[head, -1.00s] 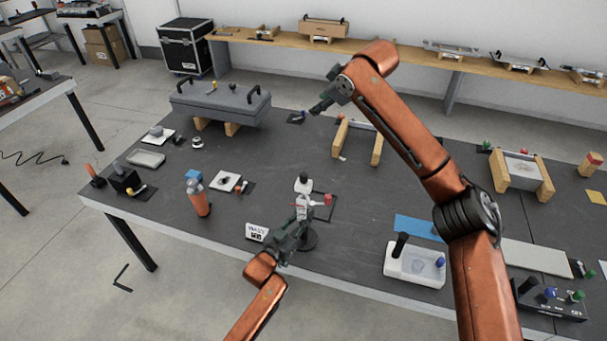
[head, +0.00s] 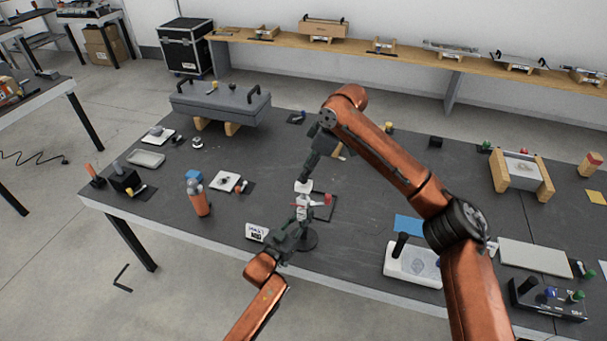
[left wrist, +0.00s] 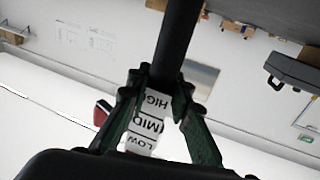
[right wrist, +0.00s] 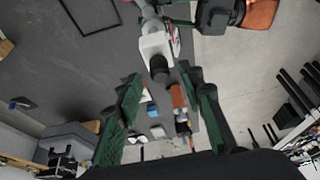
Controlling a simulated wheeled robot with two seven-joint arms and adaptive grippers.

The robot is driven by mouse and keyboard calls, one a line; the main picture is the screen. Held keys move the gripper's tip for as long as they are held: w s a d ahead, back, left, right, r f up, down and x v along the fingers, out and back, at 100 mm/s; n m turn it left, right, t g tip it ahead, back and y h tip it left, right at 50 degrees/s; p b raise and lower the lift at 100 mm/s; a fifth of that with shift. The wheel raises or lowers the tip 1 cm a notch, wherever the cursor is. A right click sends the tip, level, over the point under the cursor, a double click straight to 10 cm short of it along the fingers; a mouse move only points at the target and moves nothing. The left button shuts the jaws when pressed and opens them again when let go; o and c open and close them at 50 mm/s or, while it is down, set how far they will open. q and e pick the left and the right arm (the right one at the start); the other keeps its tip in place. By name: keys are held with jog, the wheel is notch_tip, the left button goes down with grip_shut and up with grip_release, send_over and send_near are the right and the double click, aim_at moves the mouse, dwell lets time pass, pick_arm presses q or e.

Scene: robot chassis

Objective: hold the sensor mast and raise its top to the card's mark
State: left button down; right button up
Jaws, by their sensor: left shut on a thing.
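The sensor mast stands upright near the front middle of the table, on a round black base (head: 308,241). Its white head (head: 303,186) also shows in the right wrist view (right wrist: 157,46) with a black knob on it. A red knob (head: 327,199) sticks out to the right. My left gripper (head: 299,222) is shut on the mast below the head. In the left wrist view, a dark tube (left wrist: 176,40) and a white LOW, MID, HIGH scale (left wrist: 146,122) show between its fingers. My right gripper (head: 302,180) is open at the head. The small white card (head: 257,232) is too small to read.
An orange bottle (head: 198,198) and a white plate (head: 225,182) are left of the mast. A large grey case (head: 220,104) is at the back left.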

aim_at(304, 187)
jog(key=shift+x, duration=1.35)
grip_shut()
jog(key=shift+r, duration=0.1)
